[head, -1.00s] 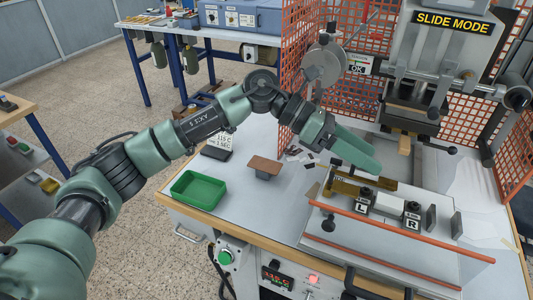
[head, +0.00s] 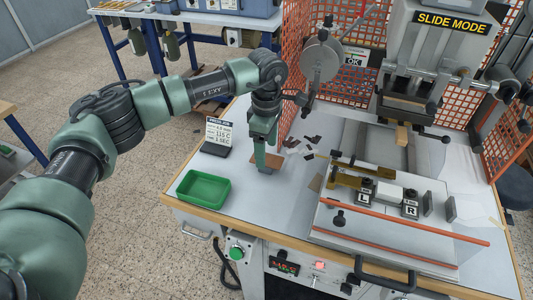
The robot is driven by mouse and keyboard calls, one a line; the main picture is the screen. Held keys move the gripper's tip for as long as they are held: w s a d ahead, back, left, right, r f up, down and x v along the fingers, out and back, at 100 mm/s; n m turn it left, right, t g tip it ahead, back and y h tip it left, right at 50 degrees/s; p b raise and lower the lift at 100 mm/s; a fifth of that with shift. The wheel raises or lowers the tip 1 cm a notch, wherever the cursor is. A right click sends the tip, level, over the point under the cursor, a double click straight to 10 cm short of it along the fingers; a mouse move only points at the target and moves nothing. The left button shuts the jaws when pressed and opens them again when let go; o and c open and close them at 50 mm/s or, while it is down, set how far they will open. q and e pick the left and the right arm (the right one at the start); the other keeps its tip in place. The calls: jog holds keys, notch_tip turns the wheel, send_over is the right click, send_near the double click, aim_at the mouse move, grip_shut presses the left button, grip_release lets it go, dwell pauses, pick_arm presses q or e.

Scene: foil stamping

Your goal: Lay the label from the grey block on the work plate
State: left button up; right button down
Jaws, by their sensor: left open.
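The brown label (head: 273,160) lies on top of the small grey block (head: 264,179) on the table, left of the machine. My left gripper (head: 261,163) points straight down over the label and hides part of it. It is open; I cannot tell whether its fingertips touch the label. The work plate (head: 335,236) is the pale slide at the right, carrying a brass stop and small blocks marked L and R. My right gripper is not in view.
A green tray (head: 203,188) sits left of the block, with a small sign (head: 219,133) behind it. Dark scraps (head: 305,146) lie near the orange mesh guard (head: 299,85). An orange rod (head: 400,221) crosses the plate's front. The stamping press (head: 437,50) stands behind.

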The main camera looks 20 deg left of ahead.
pick_arm(q)
jog(key=shift+d+f, duration=0.15)
jog(key=shift+f, duration=0.6)
jog(key=c, duration=1.5)
